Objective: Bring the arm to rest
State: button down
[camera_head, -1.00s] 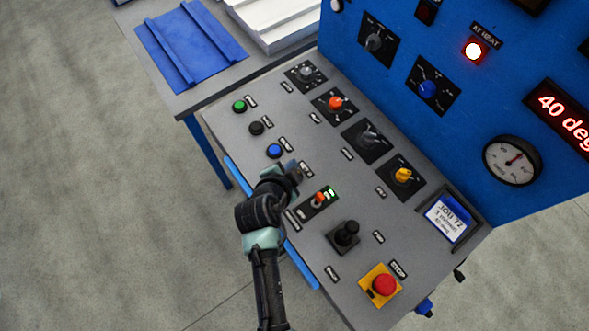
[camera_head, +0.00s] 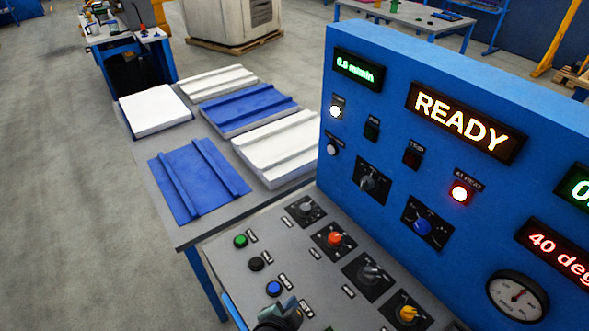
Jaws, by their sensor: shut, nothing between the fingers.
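My gripper (camera_head: 294,309) shows at the bottom edge of the head view, over the grey control desk (camera_head: 235,270). It is shut and empty, just below the blue button (camera_head: 273,288); I cannot tell whether it touches the desk. Most of my arm is cut off by the lower picture edge.
A blue upright panel (camera_head: 350,100) stands behind the desk, its sign (camera_head: 462,121) reading READY and the AT HEAT lamp (camera_head: 459,193) lit. A grey table (camera_head: 150,165) with blue and white ribbed panels stands at the left. Open floor lies further left.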

jog(key=w+r+n+t, duration=0.15)
jog(key=w+r, duration=0.35)
jog(key=r, duration=0.5)
jog(key=w+r+n+t, duration=0.1)
jog(key=w+r+t, duration=0.3)
jog(key=r, duration=0.7)
notch_tip(320, 180, up, 19)
jog(key=w+n+t+y, duration=0.2)
jog(key=n+t, duration=0.1)
jog(key=t, duration=0.1)
jog(key=s+r+n+t, duration=0.2)
jog(key=s+r, duration=0.3)
jog(key=r, duration=0.5)
jog(key=s+r+n+t, duration=0.2)
jog(key=s+r+t, duration=0.2)
jog(key=r, duration=0.6)
jog(key=s+r+n+t, duration=0.3)
jog(key=s+r, duration=0.5)
jog(key=r, duration=0.2)
jog(key=shift+s+d+y, duration=0.15)
jog(key=shift+d+y, duration=0.15)
jog(key=shift+y, duration=0.1)
